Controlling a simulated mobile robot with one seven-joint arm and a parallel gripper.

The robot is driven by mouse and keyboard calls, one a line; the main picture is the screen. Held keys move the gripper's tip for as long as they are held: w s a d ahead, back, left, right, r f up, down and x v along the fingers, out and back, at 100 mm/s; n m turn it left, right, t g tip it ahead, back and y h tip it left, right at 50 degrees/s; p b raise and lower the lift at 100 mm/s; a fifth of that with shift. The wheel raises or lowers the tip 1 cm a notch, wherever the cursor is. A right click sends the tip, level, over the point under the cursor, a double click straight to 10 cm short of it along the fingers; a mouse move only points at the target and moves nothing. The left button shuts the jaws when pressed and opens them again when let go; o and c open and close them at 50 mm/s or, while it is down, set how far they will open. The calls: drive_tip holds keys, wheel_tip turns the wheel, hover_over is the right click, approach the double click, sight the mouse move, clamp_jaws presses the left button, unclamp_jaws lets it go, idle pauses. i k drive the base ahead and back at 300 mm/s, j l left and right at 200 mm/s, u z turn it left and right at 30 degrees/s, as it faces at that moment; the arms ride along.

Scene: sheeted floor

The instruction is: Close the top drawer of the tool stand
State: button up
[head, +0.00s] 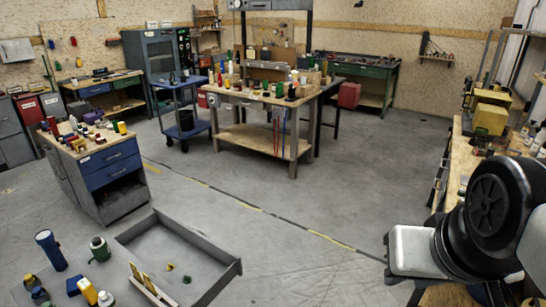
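A grey drawer (222,270) stands pulled out at the lower left of the head view, reaching right from a grey stand top (20,288) that is cut off by the frame's bottom edge. The drawer's floor is mostly bare, with a small yellow piece and a small green piece on it. Yellow-handled items (141,278) are at the stand's edge beside the drawer. On the stand top are a blue cylinder (50,250), a green container (99,249) and several small bottles. My arm shows at the lower right, well apart from the drawer; I make out no gripper fingers.
A blue drawer cabinet (110,165) with a cluttered top stands behind the open drawer. A wooden workbench (262,140) and a blue cart (184,130) stand farther back. A cluttered bench (461,160) runs along the right. The floor (320,200) between is clear.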

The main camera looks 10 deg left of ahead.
sight(158, 240)
drive_tip(key=i+u, duration=0.5)
drive_tip(key=i+l+u, duration=0.2)
drive_tip(key=i+u, duration=0.15)
drive_tip(key=u, duration=0.15)
drive_tip(key=i+l+u, duration=0.35)
drive_tip(key=u, duration=0.15)
drive_tip(key=i+l+u, duration=0.3)
drive_tip(key=l+u, duration=0.15)
drive_tip(key=i+l+u, duration=0.15)
drive_tip(key=l+u, duration=0.35)
drive_tip(key=i+l+u, duration=0.1)
drive_tip(key=l+u, duration=0.4)
drive_tip(key=l, duration=0.15)
drive_tip(key=i+l+u, duration=0.25)
drive_tip(key=l, duration=0.2)
drive_tip(key=l+u, duration=0.25)
drive_tip(key=l, duration=0.2)
drive_tip(key=i+l+u, duration=0.1)
drive_tip(key=l+u, duration=0.15)
drive_tip(key=l, duration=0.25)
drive_tip(key=l+z, duration=0.15)
drive_tip(key=z, duration=0.25)
drive_tip(key=l+z, duration=0.15)
drive_tip(key=z, duration=0.2)
